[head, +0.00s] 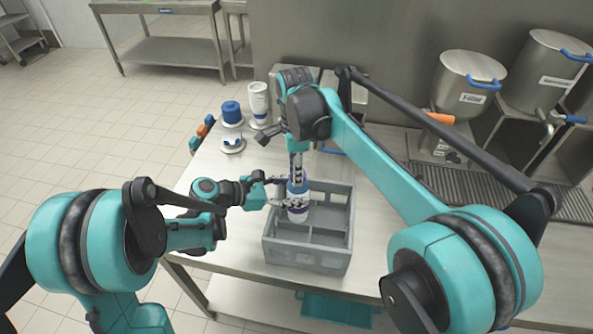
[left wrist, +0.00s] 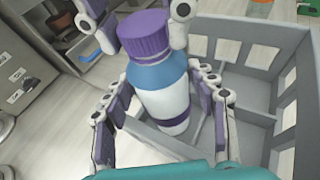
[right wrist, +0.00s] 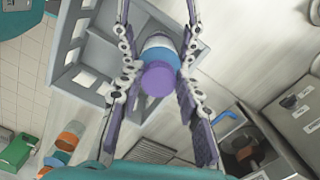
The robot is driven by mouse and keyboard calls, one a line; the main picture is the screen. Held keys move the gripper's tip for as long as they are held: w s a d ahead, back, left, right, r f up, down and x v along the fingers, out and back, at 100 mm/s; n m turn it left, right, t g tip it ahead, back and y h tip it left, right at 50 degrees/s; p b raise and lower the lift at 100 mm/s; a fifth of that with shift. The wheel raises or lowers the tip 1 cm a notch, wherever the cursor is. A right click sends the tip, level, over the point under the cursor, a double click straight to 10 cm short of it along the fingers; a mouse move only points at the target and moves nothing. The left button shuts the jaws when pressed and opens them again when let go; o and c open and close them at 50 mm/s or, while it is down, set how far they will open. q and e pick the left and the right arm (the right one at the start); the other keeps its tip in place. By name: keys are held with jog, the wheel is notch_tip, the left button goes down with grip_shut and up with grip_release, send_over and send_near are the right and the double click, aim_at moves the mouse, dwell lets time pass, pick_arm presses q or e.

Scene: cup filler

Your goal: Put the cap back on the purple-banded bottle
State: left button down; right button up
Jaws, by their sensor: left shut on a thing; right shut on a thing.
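The bottle (head: 297,205) is white with a blue shoulder and stands upright above or in the grey crate; the left wrist view shows the bottle (left wrist: 165,100) with a purple band at its foot. The purple cap (left wrist: 143,33) sits over the bottle's top; it also shows in the right wrist view (right wrist: 158,79). How tightly it is seated I cannot tell. My left gripper (head: 283,196) is shut on the bottle's body from the left. My right gripper (head: 297,177) comes from above and is shut on the cap, with its fingers on either side.
The grey divided crate (head: 305,259) is at the table's front edge. A white bottle (head: 258,98), a blue-topped container (head: 231,112) and a white round piece (head: 233,146) stand at the back left. Steel pots (head: 467,85) stand at the right. The table left of the crate is clear.

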jog(key=m, duration=0.7)
jog(key=shift+w+m, duration=0.25)
jog(key=shift+m, duration=0.15)
jog(key=m, duration=0.5)
jog(key=shift+w+d, duration=0.1)
jog(key=o, duration=0.7)
jog(key=shift+r, duration=2.25)
jog(key=shift+c, duration=0.4)
